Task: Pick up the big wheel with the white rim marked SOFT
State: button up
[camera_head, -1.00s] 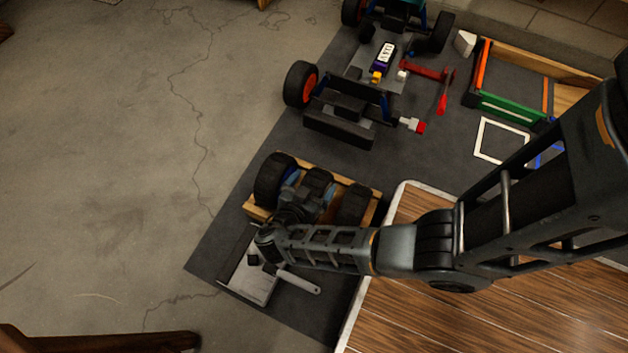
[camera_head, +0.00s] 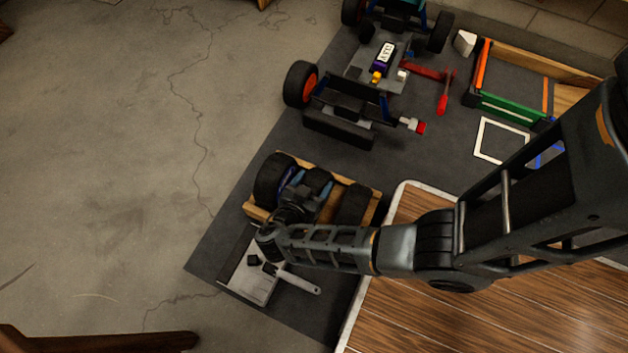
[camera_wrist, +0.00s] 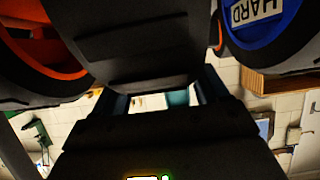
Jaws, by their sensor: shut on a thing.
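My gripper (camera_head: 306,190) is at the wooden crate (camera_head: 340,216) in the head view, over the middle wheel (camera_head: 319,176). In the wrist view my gripper (camera_wrist: 162,98) is shut on this wheel, whose black tread (camera_wrist: 135,45) fills the space above the fingers. Its rim faces away, so no white colour or SOFT mark shows. A wheel with a blue rim marked HARD (camera_wrist: 262,25) is on the right there, and a wheel with an orange rim (camera_wrist: 40,55) on the left. In the head view the blue-rimmed wheel (camera_head: 270,178) and another black wheel (camera_head: 353,204) flank the held one.
A grey tray (camera_head: 245,282) with a wrench (camera_head: 300,283) lies just below the crate. The part-built car (camera_head: 350,105) stands above it on the dark mat (camera_head: 225,250). A wooden-topped surface (camera_head: 430,320) is at lower right. The concrete floor at left is clear.

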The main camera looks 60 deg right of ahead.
jog(key=c, duration=0.5)
